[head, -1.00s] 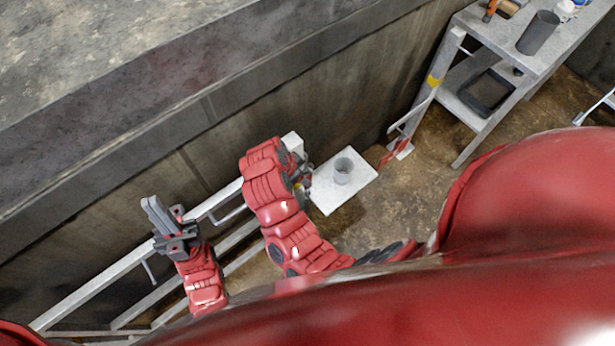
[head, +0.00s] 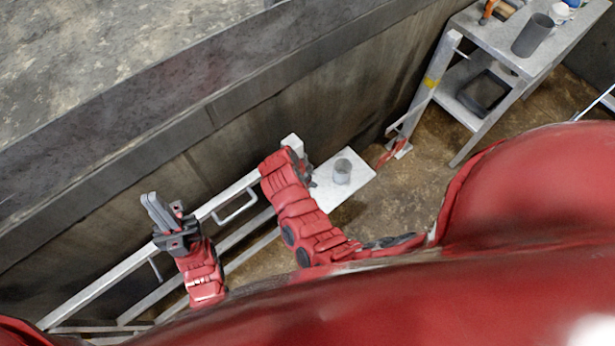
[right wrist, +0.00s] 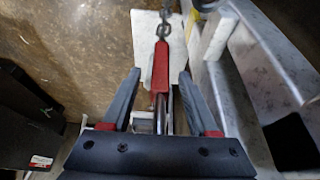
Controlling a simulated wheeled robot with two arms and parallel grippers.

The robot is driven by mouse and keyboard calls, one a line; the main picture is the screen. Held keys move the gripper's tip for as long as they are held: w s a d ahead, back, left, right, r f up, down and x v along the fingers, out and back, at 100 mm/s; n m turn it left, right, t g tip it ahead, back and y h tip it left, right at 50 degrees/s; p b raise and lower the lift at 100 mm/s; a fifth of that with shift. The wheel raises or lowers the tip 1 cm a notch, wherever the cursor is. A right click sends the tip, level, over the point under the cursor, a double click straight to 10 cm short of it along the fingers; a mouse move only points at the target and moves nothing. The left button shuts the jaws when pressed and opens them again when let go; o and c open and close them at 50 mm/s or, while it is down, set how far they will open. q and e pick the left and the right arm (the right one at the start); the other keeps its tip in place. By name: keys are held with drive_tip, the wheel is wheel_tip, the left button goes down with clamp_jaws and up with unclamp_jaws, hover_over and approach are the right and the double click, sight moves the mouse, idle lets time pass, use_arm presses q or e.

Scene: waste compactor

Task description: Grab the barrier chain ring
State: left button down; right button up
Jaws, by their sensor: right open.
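In the right wrist view, a red elongated piece (right wrist: 160,68) hangs on a grey metal chain (right wrist: 165,22). A shiny metal part extends below it, toward my gripper. A distinct ring cannot be made out. My right gripper (right wrist: 159,74) is open, with one finger on each side of the red piece and visible gaps; it does not appear to grip it. In the head view my right gripper is mostly hidden behind its arm, near the white plate. My left gripper (head: 160,211) has its fingers together, empty, above the metal railing.
A metal railing (head: 95,288) runs along the concrete wall. A white plate (head: 325,195) carries a grey cup (head: 342,171). A metal bench (head: 545,60) with a dark cylinder (head: 533,35) stands at upper right.

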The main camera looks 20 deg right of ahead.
clamp_jaws()
drive_tip(key=shift+r, duration=0.15)
idle(0.5)
